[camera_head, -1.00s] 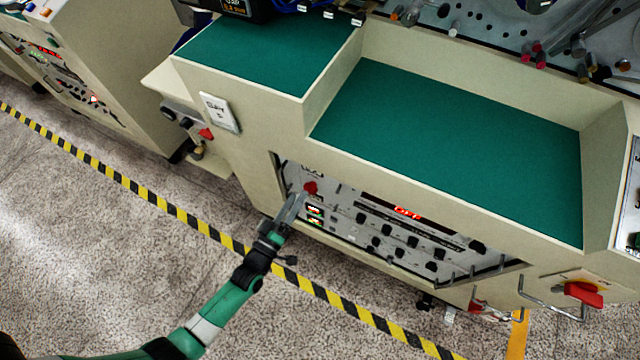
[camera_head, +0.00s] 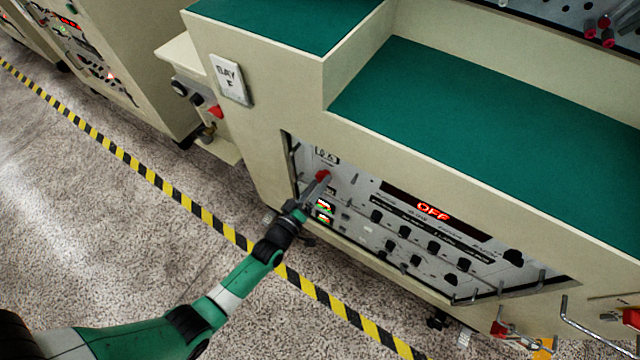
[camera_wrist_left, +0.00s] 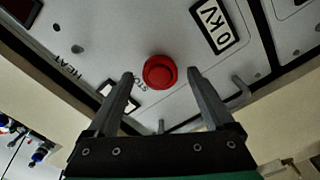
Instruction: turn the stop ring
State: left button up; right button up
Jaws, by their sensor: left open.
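The red stop knob (camera_head: 322,175) sits at the upper left of the grey control panel, partly covered by my gripper in the head view. In the left wrist view the round red knob (camera_wrist_left: 160,72) shows whole, with the lettering "STOP" partly hidden beside it. My left gripper (camera_head: 317,188) is open in front of the panel. In the left wrist view its two fingers (camera_wrist_left: 160,80) stand either side of the knob, with a gap on each side. I cannot tell how far the fingertips are from the panel face. My right gripper is not in view.
The panel is recessed in a cream cabinet with green tops (camera_head: 500,130). It holds a red "OFF" display (camera_head: 433,211), black knobs (camera_head: 403,231) and hook-like handles (camera_head: 541,278). Open floor lies left.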

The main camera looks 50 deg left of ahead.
pick_arm(q)
jog(key=shift+x, duration=0.8)
jog(key=c, duration=1.4)
jog(key=shift+o, duration=0.2)
jog(key=shift+m, duration=0.4)
jog(key=m, duration=0.5)
jog(key=m+p, duration=0.1)
jog(key=m, duration=0.5)
